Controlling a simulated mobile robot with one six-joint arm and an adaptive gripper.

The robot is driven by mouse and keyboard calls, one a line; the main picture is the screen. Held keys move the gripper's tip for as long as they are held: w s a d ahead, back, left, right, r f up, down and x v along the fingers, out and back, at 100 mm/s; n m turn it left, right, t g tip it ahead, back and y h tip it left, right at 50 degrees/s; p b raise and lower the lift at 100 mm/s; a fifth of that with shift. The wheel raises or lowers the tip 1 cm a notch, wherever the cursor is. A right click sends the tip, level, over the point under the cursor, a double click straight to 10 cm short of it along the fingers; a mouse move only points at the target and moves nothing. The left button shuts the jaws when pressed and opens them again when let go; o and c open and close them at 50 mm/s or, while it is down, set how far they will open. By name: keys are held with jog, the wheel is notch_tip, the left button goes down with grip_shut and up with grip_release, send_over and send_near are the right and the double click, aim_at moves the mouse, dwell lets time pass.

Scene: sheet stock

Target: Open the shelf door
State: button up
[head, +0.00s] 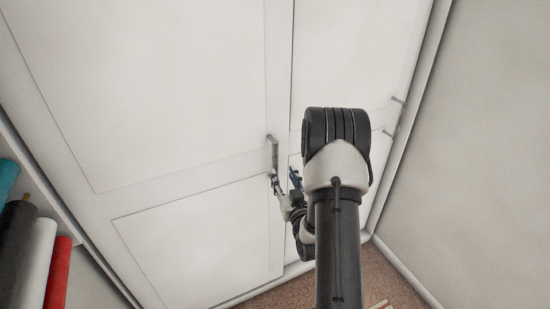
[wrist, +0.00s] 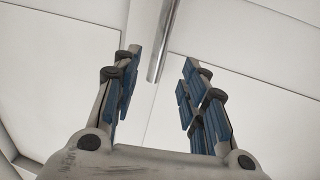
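The white shelf door (head: 170,80) is shut and fills the left and middle of the head view. A vertical metal bar handle (head: 273,153) sits near its right edge. It also shows in the wrist view (wrist: 163,45). My gripper (head: 283,181) is at the handle's lower end, partly hidden by my arm. In the wrist view my gripper (wrist: 160,62) is open, with blue-padded fingers apart. The handle's lower end appears between the fingertips, touching neither finger in the picture. I cannot tell how deep it lies between them.
A second white door panel (head: 350,55) is on the right, partly behind my arm. Small metal fittings (head: 398,100) stick out at its right edge. Teal, black, white and red rolls (head: 35,265) stand at the lower left. A plain wall (head: 480,150) is on the right.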

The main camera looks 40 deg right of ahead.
aim_at(276, 159)
jog(key=b+x, duration=0.1)
jog(key=x, duration=1)
jog(key=shift+w+d, duration=0.1)
jog(key=shift+w, duration=0.1)
jog(key=shift+c, duration=0.2)
grip_shut()
jog(key=shift+f, duration=0.1)
